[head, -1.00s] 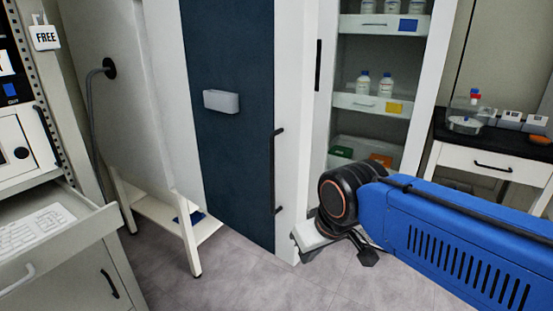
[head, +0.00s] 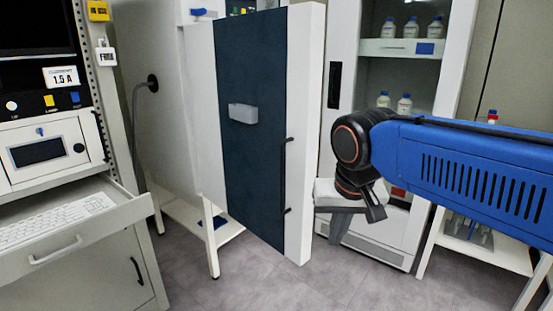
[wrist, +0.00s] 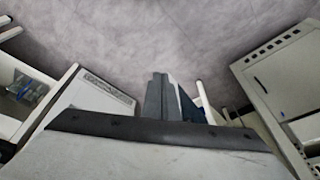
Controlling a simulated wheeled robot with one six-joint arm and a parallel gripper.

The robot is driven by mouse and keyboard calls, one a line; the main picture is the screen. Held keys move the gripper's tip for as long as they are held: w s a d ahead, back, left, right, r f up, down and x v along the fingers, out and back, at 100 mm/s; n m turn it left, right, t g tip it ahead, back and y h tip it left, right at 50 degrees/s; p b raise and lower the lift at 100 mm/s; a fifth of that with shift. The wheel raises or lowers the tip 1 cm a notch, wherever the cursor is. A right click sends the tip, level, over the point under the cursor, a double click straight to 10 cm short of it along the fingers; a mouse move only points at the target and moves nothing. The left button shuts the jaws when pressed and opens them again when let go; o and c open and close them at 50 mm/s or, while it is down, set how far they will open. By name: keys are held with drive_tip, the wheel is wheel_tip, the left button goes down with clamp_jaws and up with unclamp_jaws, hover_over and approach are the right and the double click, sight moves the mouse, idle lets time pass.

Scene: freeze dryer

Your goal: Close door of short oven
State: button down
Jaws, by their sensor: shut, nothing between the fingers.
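The oven door (head: 256,140) stands open in the head view. It has a dark blue inset panel, a white edge, a long black handle (head: 284,175) and a small pale box on its face. The white oven body (head: 165,95) is behind it to the left, on a stand with legs. My gripper (head: 338,238) is shut and empty, just right of the door's white edge, at the height of its lower part. I cannot tell whether it touches the door. In the wrist view the grey fingers (wrist: 157,97) point over the floor, with a white and dark blue edge beside them.
A white glass-fronted cabinet (head: 342,60) with bottles stands behind my arm. At left is an instrument rack with an open drawer (head: 75,228) holding a keyboard. A white table (head: 485,252) is at the right. Floor (head: 270,285) is clear in front of the door.

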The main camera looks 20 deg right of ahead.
drive_tip(key=w+a+r+m+g+h, duration=0.1)
drive_tip(key=w+a+r+m+h, duration=0.1)
drive_tip(key=w+a+r+m, duration=0.55)
drive_tip(key=w+a+r+m+g+h, duration=0.15)
drive_tip(key=w+a+r+m, duration=0.25)
drive_tip(key=w+a+r, duration=0.7)
drive_tip(key=d+f, duration=0.7)
drive_tip(key=d, duration=0.2)
drive_tip(key=shift+w+d, duration=0.15)
drive_tip(key=shift+w, duration=0.15)
drive_tip(key=shift+d, duration=0.1)
